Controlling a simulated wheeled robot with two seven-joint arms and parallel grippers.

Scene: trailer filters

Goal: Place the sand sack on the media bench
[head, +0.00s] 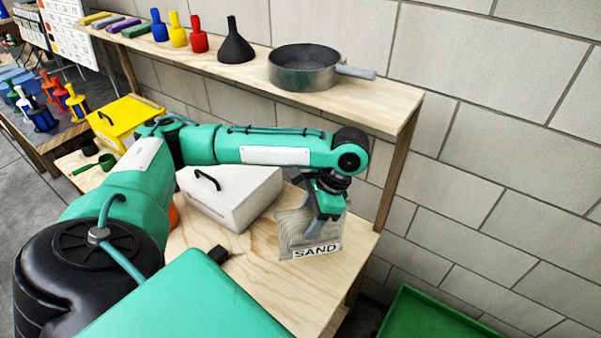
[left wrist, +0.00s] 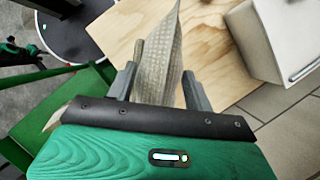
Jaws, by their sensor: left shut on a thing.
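The sand sack (head: 296,229) is a beige woven bag with a label reading SAND, at the right end of a light wooden bench (head: 255,247). My left gripper (head: 312,222) comes from above and is shut on the sack. The left wrist view shows the sack (left wrist: 160,62) between the two grey fingers (left wrist: 158,88), with the wooden top (left wrist: 208,38) behind it. I cannot tell whether the sack's bottom touches the bench top. The gripper hides part of the sack. My right gripper is not in view.
A white box with a black handle (head: 232,200) stands just left of the sack. A shelf (head: 385,105) above holds a pan (head: 305,68), a black funnel (head: 236,45) and coloured bottles. A yellow box (head: 125,118) stands further left. A green bin (head: 430,318) is at lower right.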

